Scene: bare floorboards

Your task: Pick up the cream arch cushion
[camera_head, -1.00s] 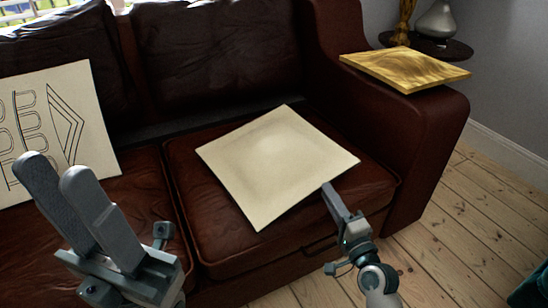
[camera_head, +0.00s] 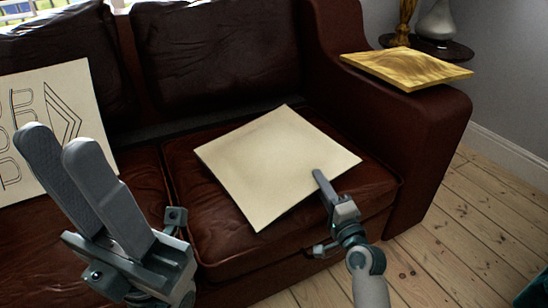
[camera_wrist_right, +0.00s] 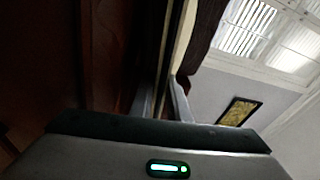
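A plain cream square cushion (camera_head: 265,160) lies on the right seat of the sofa; no arch pattern shows on its face. A second cream cushion (camera_head: 78,120), with dark arch and line drawings, leans at the far left, partly outside the picture. My right gripper (camera_head: 318,176) is at the plain cushion's front right edge, with one finger over its top; the other finger is hidden there. In the right wrist view its fingers stand apart, with a cream edge (camera_wrist_right: 181,42) between them. My left gripper (camera_head: 53,142) is open and empty, in front of the left seat.
The brown leather sofa (camera_head: 213,55) fills the middle. A gold cushion (camera_head: 406,67) lies on its right armrest. A dark side table (camera_head: 458,49) with a silver vase (camera_head: 437,22) stands behind. Bare floorboards (camera_head: 470,215) are free at the right.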

